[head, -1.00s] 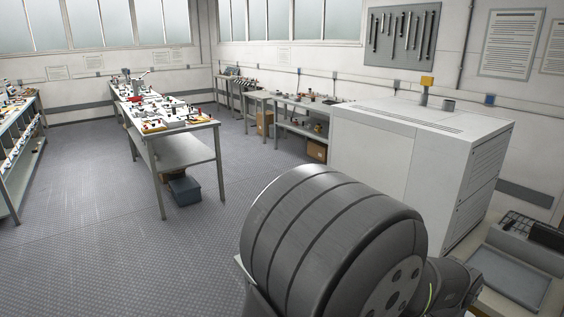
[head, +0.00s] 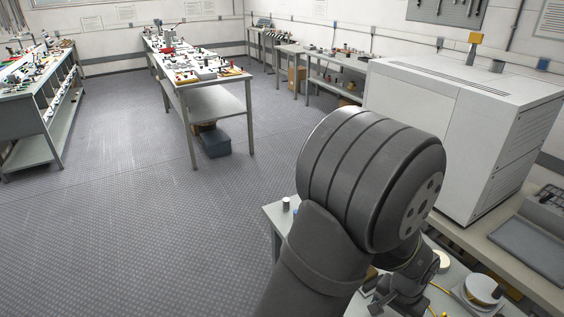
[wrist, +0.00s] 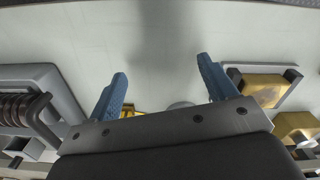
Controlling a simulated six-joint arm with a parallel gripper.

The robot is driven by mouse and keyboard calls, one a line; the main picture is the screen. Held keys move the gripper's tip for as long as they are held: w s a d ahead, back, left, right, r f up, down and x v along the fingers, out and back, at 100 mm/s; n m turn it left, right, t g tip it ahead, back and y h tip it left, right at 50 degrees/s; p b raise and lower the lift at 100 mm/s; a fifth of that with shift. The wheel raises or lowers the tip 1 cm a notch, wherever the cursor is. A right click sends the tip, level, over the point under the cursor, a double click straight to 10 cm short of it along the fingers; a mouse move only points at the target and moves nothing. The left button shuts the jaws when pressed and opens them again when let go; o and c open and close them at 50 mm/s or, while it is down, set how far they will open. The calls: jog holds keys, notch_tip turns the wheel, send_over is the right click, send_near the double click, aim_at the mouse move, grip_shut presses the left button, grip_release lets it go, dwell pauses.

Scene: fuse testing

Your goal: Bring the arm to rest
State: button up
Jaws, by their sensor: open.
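My gripper (wrist: 162,90) shows in the wrist view, its two blue fingers wide apart with nothing between them. Beyond the fingers is a pale, plain surface. In the head view my gripper is hard to make out at the lower right, mostly hidden behind my dark arm links, over a light workbench (head: 273,215).
The wrist view shows a grey coiled part (wrist: 20,108) at left and brassy blocks (wrist: 265,88) at right, close to the fingers. In the head view, a white cabinet (head: 440,120) stands right of my arm. Cluttered benches (head: 205,78) stand farther back, with open floor (head: 150,220) at left.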

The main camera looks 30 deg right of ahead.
jog(key=shift+w+d+f, duration=0.2)
jog(key=shift+w+f, duration=0.25)
jog(key=shift+w, duration=0.1)
jog(key=shift+w+d+f, duration=0.15)
jog(key=shift+w+f, duration=0.25)
jog(key=shift+w, duration=0.15)
jog(key=shift+s+a+r, duration=0.1)
jog(key=shift+s+r, duration=0.3)
jog(key=shift+s, duration=0.05)
jog(key=s+a+r, duration=0.3)
jog(key=s+r, duration=0.4)
jog(key=s, duration=0.3)
jog(key=d+r, duration=0.2)
jog(key=d, duration=0.3)
jog(key=shift+w+d+r, duration=0.3)
jog(key=shift+d+r, duration=0.05)
jog(key=shift+r, duration=0.05)
jog(key=shift+a, duration=0.1)
